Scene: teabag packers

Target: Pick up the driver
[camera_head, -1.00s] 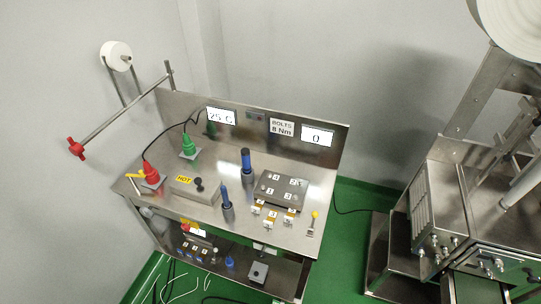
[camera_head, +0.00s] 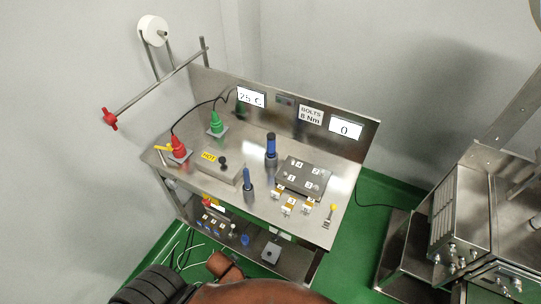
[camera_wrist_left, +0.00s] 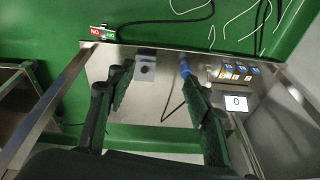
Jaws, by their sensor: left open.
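Two upright blue-handled tools stand on the steel bench top in the head view: a taller one (camera_head: 271,148) at the back and a slimmer one (camera_head: 248,180) nearer the front. A small blue piece (camera_head: 245,240) shows on the lower shelf. I cannot tell by name which is the driver. In the left wrist view my left gripper (camera_wrist_left: 157,75) is open and empty, above a steel shelf surface. A blue-ended piece (camera_wrist_left: 185,65) shows close by its right fingertip; contact cannot be told. My right gripper is not in view.
The bench (camera_head: 335,196) carries a numbered plate (camera_head: 307,177), a HOT-labelled box (camera_head: 220,172), and red (camera_head: 178,148) and green (camera_head: 215,124) cones. Loose cables lie on the floor.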

